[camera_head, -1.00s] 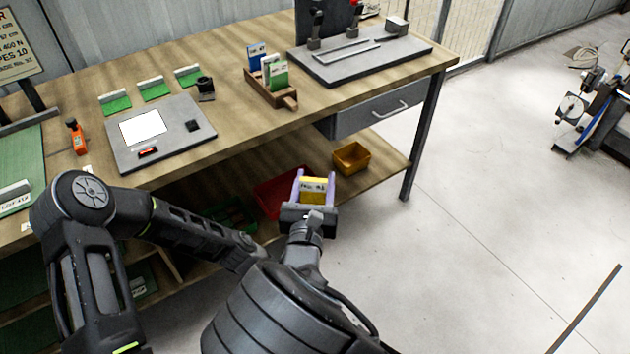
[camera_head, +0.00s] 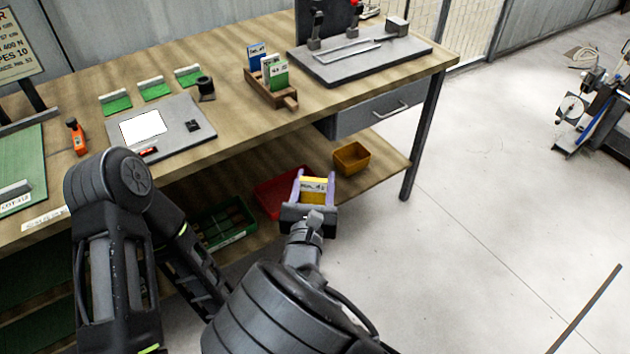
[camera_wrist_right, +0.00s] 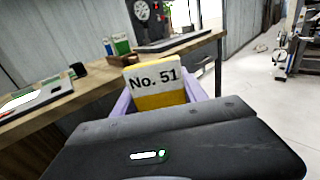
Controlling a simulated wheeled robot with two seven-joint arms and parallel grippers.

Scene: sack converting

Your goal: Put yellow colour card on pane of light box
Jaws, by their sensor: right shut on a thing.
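My right gripper (camera_head: 314,190) is shut on the yellow colour card (camera_head: 313,196), with its two purple fingers on either side of it. In the right wrist view the card (camera_wrist_right: 157,98) shows a white band marked "No. 51" above a yellow part. The gripper is in front of the bench, over the lower shelf's edge in the picture. The light box (camera_head: 180,143) is a flat grey unit on the left part of the bench top, with a bright white pane (camera_head: 143,127). The card is well to the right of the pane and apart from it. My left gripper is out of view.
A wooden rack (camera_head: 268,92) holds blue and green cards on the bench. Green cards with white bands (camera_head: 153,89) lie behind the light box. A dark loupe-like object (camera_head: 206,89) stands at its corner. A red bin (camera_head: 275,196) and yellow bin (camera_head: 351,157) sit on the lower shelf.

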